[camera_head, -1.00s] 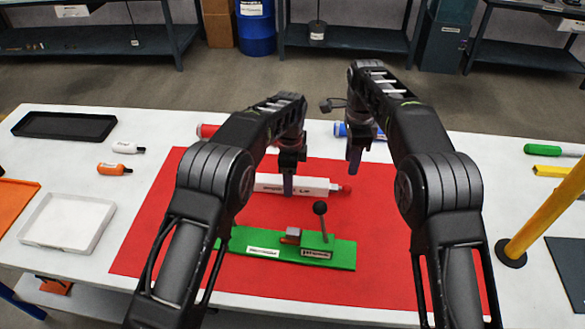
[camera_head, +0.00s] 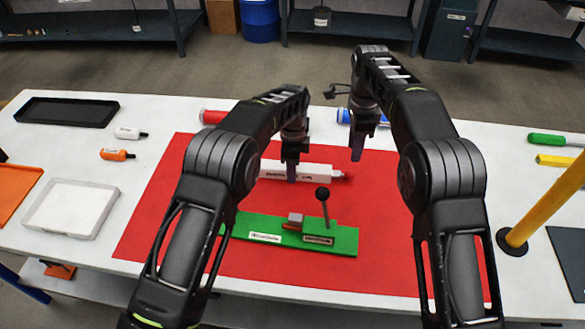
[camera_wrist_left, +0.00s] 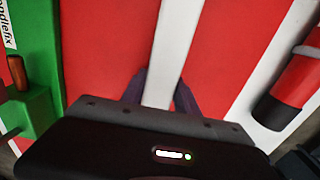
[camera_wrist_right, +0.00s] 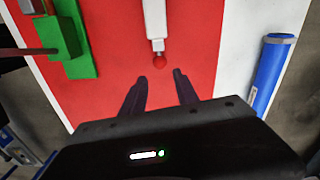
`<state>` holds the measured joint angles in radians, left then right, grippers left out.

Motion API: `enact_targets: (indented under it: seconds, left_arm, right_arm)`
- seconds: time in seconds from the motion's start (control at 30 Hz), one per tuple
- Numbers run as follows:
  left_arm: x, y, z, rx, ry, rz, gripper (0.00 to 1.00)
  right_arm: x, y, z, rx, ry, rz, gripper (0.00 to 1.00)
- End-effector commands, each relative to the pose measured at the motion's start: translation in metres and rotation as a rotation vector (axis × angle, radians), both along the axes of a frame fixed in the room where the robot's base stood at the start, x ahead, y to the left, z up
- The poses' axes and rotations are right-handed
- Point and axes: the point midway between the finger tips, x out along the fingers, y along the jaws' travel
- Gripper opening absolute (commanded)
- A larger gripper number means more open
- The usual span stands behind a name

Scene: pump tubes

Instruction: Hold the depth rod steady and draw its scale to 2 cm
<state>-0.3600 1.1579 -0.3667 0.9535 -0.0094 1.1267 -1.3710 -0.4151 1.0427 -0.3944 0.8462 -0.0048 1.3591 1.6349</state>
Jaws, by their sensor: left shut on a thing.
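My right gripper (camera_head: 357,147) is open and empty, behind and just right of the red tip. I cannot read the scale.
A green fixture (camera_head: 342,242) with a black-knobbed lever (camera_head: 323,194) stands in front of the rod. A blue tube (camera_head: 344,116) and a red tube (camera_head: 212,117) lie at the back. A yellow post (camera_head: 545,210) rises at right. The red mat's front (camera_head: 350,280) is clear.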

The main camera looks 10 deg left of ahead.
Motion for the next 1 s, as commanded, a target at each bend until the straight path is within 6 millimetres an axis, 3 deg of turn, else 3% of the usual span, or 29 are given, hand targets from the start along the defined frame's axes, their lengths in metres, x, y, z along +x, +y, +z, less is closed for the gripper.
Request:
enact_targets:
  seconds: [0.23,0.53,0.77,0.87,1.0]
  left_arm:
    - [0.000,0.000,0.000,0.000,-0.001,0.000,0.00]
    - [0.000,0.000,0.000,0.000,-0.001,0.000,0.00]
    - [0.000,0.000,0.000,0.000,-0.001,0.000,0.00]
    - [0.000,0.000,0.000,0.000,-0.001,0.000,0.00]
    - [0.000,0.000,0.000,0.000,-0.001,0.000,0.00]
  right_arm:
    - [0.000,0.000,0.000,0.000,0.000,0.000,0.36]
    - [0.000,0.000,0.000,0.000,0.000,0.000,0.36]
    - [-0.002,-0.002,0.000,-0.035,-0.017,0.065,0.17]
    - [-0.005,-0.005,-0.001,-0.092,-0.043,0.172,0.09]
    - [-0.013,-0.010,-0.002,-0.217,-0.090,0.438,0.00]
